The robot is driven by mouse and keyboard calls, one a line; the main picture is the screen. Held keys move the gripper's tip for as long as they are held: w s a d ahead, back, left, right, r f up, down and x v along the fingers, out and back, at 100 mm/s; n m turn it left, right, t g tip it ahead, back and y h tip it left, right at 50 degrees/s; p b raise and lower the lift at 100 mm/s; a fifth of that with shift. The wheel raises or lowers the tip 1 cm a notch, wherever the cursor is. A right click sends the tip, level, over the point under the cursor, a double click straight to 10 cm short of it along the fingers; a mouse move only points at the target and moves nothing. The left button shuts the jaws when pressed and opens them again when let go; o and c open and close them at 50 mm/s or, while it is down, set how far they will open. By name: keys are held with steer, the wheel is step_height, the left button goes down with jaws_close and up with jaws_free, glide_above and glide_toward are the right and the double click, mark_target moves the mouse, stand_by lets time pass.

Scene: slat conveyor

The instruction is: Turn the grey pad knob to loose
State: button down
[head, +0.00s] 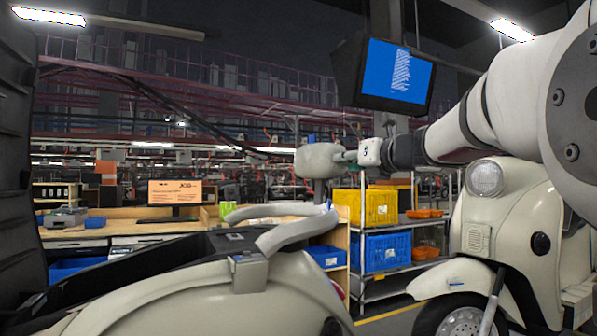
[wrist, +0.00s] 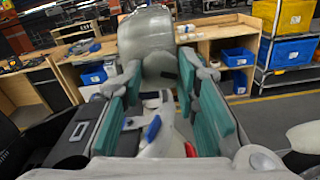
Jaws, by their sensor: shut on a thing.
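The grey pad (head: 318,160) is a rounded, pale grey block in the middle of the head view, just left of my gripper (head: 347,157). In the wrist view the grey pad (wrist: 146,36) stands at the top centre, just beyond the fingertips. My gripper (wrist: 160,70) has teal-faced fingers on both sides of the pad's narrow near end. It is shut on that part, which I take as the knob. The knob's mark or turn angle cannot be made out, as the fingers cover much of it.
A cream scooter body (head: 190,300) with a curved handle lies below the pad. Another cream scooter (head: 500,230) stands at the right under my arm. Behind are a shelf rack with a yellow crate (head: 380,207) and blue crate (head: 385,252), and a wooden bench (head: 100,228). A screen (head: 395,72) hangs above.

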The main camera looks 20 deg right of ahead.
steer(key=shift+f+n+b, duration=0.1)
steer(key=shift+n+b, duration=0.6)
steer(key=shift+n, duration=0.4)
steer(key=c, duration=1.2)
jaws_free()
steer(key=shift+d, duration=0.1)
steer(key=s, duration=1.2)
